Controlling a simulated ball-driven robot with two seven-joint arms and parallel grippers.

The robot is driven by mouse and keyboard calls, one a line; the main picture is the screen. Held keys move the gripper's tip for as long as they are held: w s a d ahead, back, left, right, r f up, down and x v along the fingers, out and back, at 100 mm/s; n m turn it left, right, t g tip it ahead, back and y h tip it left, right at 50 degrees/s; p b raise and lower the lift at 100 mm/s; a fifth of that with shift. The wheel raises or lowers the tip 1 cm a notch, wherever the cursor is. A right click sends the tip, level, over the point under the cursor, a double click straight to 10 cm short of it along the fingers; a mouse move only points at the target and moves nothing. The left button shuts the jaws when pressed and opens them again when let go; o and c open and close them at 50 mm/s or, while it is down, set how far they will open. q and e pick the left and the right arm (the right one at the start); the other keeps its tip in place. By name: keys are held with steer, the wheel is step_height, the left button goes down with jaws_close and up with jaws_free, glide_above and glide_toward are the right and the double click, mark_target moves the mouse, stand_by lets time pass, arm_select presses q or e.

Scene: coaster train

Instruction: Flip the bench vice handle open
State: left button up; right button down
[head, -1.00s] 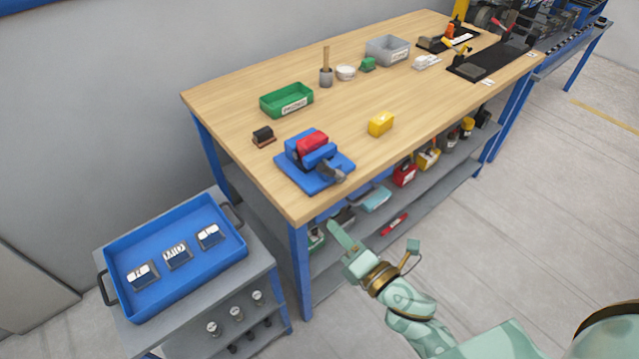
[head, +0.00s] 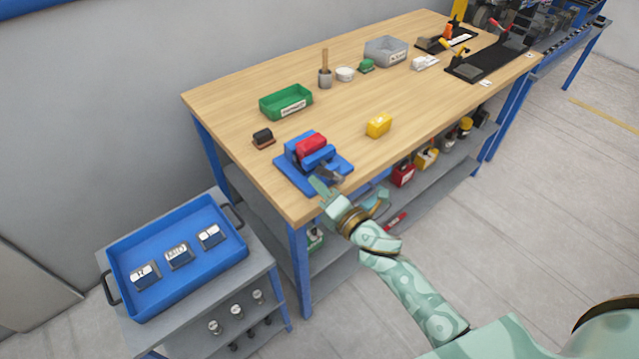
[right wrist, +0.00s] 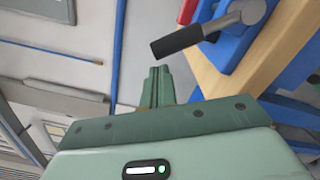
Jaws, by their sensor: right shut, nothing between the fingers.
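The blue bench vice (head: 283,174) stands near the front left corner of the wooden workbench, with a red block (head: 311,144) between its jaws. Its grey handle, partly hidden by my gripper in the head view, shows clearly in the right wrist view (right wrist: 232,20), with a black grip (right wrist: 176,41) pointing left. My right gripper (head: 318,186) is shut and empty at the bench's front edge, beside the vice's handle. In the right wrist view its fingertips (right wrist: 160,74) lie just below the black grip; I cannot tell whether they touch it. My left gripper is not in view.
The wooden bench top (head: 220,105) holds a yellow block (head: 378,126), a green tray (head: 286,102) and a small dark block (head: 263,138) near the vice. A blue tray (head: 135,307) sits on a lower cart at left. Shelves with containers lie under the bench.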

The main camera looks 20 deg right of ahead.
steer(key=shift+r, duration=0.1)
stand_by(0.3)
steer(key=shift+w+d+r+m+p, duration=0.1)
steer(key=shift+d+r+m+p, duration=0.1)
steer(key=shift+m+p, duration=0.15)
steer(key=shift+r, duration=0.15)
steer(key=shift+w+d+r+m+p, duration=0.2)
steer(key=shift+d+r+m+p, duration=0.55)
steer(key=shift+p, duration=0.4)
steer(key=w+d+m+p, duration=0.4)
steer(key=d+m+p, duration=0.1)
steer(key=d+m, duration=0.6)
steer(key=shift+w+d+r+m+g, duration=0.15)
steer(key=shift+d+r+m+g, duration=0.2)
steer(key=shift+m, duration=0.55)
